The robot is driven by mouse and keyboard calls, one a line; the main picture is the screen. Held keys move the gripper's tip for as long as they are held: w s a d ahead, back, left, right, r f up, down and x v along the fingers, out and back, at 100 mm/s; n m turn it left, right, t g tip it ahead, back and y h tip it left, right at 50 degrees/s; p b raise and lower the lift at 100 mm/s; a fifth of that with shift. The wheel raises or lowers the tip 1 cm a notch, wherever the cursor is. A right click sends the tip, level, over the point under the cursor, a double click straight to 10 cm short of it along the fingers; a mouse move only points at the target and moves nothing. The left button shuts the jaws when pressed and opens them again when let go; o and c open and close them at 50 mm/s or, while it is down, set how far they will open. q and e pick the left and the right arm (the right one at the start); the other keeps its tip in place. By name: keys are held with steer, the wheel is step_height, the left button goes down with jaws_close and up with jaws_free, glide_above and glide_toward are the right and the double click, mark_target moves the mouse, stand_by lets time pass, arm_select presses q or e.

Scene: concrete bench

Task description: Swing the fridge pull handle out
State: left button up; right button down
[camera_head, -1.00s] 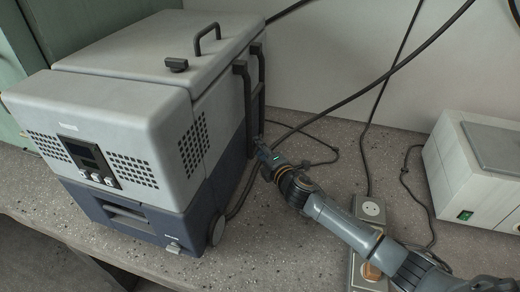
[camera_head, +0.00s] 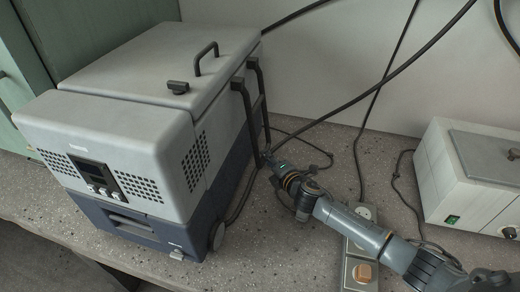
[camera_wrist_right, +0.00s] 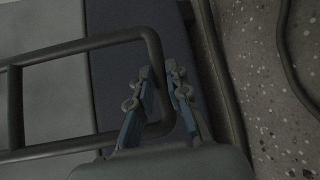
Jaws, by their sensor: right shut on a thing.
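The fridge (camera_head: 120,118) is a grey and dark blue box on the bench at the left of the head view. Its pull handle (camera_head: 247,114) is a dark tubular frame on the right side, hanging down from near the lid edge, its lower end tilted slightly away from the wall. My right gripper (camera_head: 267,161) is at the lower end of the handle. In the right wrist view, the handle (camera_wrist_right: 88,43) runs in from the left, and my right gripper (camera_wrist_right: 160,98) is shut on its end bar, partly hidden by the fingers. My left gripper is out of view.
A power strip (camera_head: 357,270) with a socket lies under my right arm. A white appliance (camera_head: 455,185) stands at the right. Black cables hang by the wall and lie behind the gripper. Bare bench (camera_head: 285,235) lies right of the fridge.

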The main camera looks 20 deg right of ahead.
steer(key=s+d+r+g+p, duration=0.1)
steer(key=s+d+r+p, duration=0.3)
steer(key=d+r+p, duration=0.1)
steer(key=s+d+r+n+h+p, duration=0.1)
steer(key=s+d+r+p, duration=0.3)
steer(key=d+p, duration=0.4)
steer(key=shift+s+d+r+n+g+p, duration=0.15)
steer(key=shift+s+r+n+g+p, duration=0.2)
steer(key=shift+r+p, duration=0.7)
steer(key=shift+w+f, duration=0.15)
steer(key=shift+f, duration=0.05)
steer(key=c, duration=1.3)
jaws_free()
steer(key=shift+c, duration=0.2)
steer(key=shift+o, duration=0.2)
